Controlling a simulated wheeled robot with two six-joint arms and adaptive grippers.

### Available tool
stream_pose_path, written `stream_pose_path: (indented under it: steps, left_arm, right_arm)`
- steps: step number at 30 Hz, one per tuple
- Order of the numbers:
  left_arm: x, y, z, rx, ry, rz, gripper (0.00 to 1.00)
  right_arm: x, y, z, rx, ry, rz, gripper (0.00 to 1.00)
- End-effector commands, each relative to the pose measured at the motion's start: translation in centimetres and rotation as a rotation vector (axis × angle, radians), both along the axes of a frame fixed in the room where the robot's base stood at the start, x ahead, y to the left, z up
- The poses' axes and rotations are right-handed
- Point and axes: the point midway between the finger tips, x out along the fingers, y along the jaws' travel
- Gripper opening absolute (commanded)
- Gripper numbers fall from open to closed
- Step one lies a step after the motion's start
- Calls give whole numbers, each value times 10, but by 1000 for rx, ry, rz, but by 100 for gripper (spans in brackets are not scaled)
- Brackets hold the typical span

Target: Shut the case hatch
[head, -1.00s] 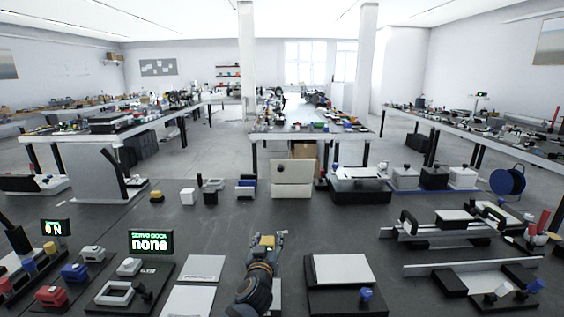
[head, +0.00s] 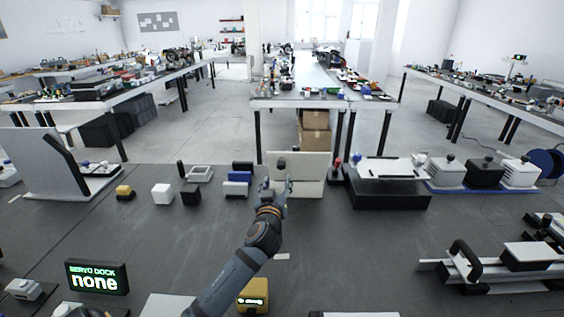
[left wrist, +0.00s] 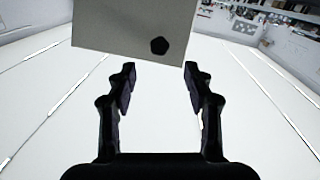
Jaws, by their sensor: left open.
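The case with its hatch shows in the head view as a pale beige panel (head: 309,180) standing at the far side of the dark bench. A dark round knob (head: 282,163) sits on its upper left part. My left gripper (head: 276,183) overlaps the panel's lower left in the head view. In the left wrist view my open, empty fingers (left wrist: 160,70) point toward the panel (left wrist: 105,30) and its dark knob (left wrist: 159,45), which lies just beyond the fingertips. Contact is not visible. Hinge and opening cannot be made out. My right gripper is not in view.
Blue and white blocks (head: 237,184) stand left of the panel. A black box with a white top (head: 388,190) and a red-topped post (head: 337,170) stand to its right. A yellow box (head: 253,296) lies below my left arm.

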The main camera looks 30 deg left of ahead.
Motion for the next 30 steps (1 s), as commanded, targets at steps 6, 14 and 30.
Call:
stream_pose_path:
  steps: [6,14,30]
  left_arm:
    - [33,17,3,2,-1,1,52]
    - [78,39,2,-1,-1,1,52]
    - [92,46,0,0,0,0,38]
  right_arm:
    - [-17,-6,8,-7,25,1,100]
    - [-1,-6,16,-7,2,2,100]
    - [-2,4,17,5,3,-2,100]
